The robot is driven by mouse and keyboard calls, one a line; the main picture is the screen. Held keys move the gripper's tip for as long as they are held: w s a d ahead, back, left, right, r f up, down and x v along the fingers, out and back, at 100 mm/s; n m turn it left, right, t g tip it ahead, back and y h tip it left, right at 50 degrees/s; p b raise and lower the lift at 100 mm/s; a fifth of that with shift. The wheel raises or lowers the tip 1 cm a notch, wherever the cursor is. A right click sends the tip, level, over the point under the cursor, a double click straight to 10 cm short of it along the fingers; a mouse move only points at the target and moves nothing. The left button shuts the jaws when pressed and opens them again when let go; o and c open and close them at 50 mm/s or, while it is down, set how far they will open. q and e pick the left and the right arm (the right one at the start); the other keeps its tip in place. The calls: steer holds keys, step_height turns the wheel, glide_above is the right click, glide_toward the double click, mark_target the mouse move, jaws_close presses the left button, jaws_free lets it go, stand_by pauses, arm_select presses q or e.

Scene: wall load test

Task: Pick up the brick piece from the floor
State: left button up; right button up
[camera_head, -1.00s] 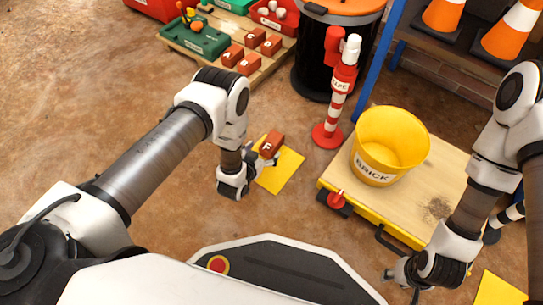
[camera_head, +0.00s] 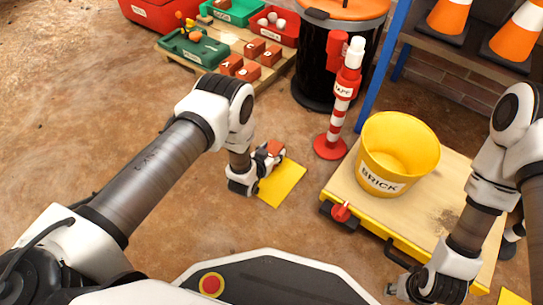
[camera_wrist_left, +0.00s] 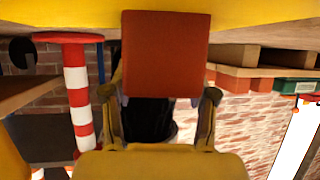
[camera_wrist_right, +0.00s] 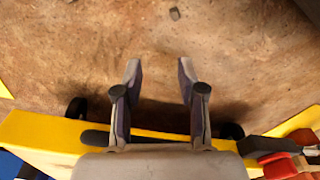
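The red brick piece (camera_head: 276,147) is at the far end of the yellow mat (camera_head: 284,184), partly hidden by my left gripper (camera_head: 265,157). In the left wrist view the brick (camera_wrist_left: 166,50) fills the space ahead of my left gripper (camera_wrist_left: 162,102). The fingers are spread to about its width, one at each side edge. No clear gap shows, and the fingertips are partly hidden, so I cannot tell whether they press on it. My right gripper (camera_wrist_right: 158,75) is open and empty, over bare floor by the yellow-edged platform.
A yellow bucket labelled BRICK (camera_head: 399,153) stands on a wooden platform (camera_head: 437,200) at the right. A red-and-white post (camera_head: 338,115) and a black bin (camera_head: 325,65) stand behind. A pallet (camera_head: 215,44) with trays and several bricks is at the back. The left floor is clear.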

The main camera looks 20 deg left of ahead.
arm_select(q)
jaws_close()
